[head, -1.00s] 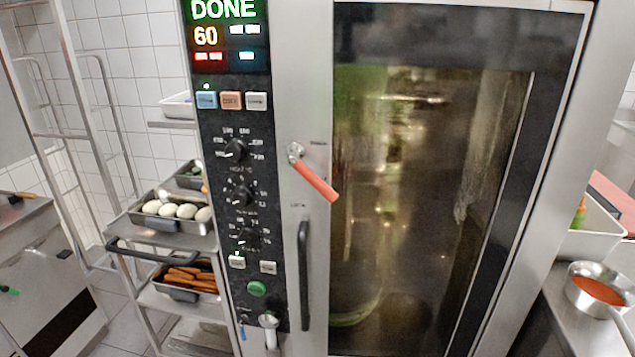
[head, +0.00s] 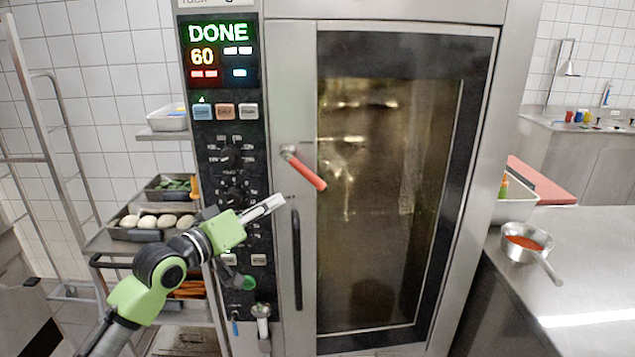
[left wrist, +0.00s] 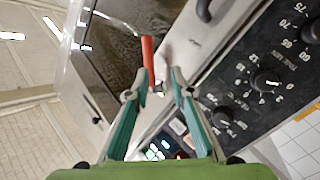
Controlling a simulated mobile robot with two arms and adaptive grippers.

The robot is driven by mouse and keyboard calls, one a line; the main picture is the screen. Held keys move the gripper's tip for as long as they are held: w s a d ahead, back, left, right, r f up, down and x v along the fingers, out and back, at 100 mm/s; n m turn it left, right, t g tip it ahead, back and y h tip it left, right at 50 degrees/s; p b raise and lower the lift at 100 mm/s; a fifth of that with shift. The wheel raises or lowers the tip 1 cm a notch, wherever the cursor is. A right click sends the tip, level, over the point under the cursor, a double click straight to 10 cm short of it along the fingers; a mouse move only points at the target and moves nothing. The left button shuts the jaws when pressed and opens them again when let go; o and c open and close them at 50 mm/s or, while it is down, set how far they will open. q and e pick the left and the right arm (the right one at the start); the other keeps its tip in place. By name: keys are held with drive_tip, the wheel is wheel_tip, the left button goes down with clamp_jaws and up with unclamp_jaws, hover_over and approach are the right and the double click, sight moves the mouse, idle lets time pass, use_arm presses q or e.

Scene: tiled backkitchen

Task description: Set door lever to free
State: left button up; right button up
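The door lever (head: 308,173) is a red handle on a round metal pivot, on the oven door's left frame. It slants down to the right from the pivot. My left gripper (head: 278,201) is in front of the control panel's right edge, below and left of the lever. In the left wrist view, the left gripper (left wrist: 160,78) is open, with nothing held between its fingers. There the red lever (left wrist: 148,58) shows just beyond the fingertips, near one finger; I cannot tell whether they touch. My right gripper is in neither view.
A black vertical door handle (head: 297,258) is below the lever. The control panel (head: 222,145) with knobs and a lit "DONE" display is to the left. A rack with trays of eggs (head: 150,221) stands left. A counter (head: 590,245) with a pan (head: 527,241) is right.

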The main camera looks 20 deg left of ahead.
use_arm(q)
wheel_tip(320, 180, up, 2)
drive_tip(key=d, duration=0.1)
drive_tip(key=p, duration=0.2)
approach(308, 179)
drive_tip(key=w, duration=0.2)
drive_tip(key=shift+h, duration=0.3)
drive_tip(key=p+x, duration=0.2)
drive_tip(key=x, duration=0.7)
drive_tip(key=shift+d+f, duration=0.1)
drive_tip(key=shift+d, duration=0.15)
drive_tip(key=shift+c, duration=0.5)
clamp_jaws()
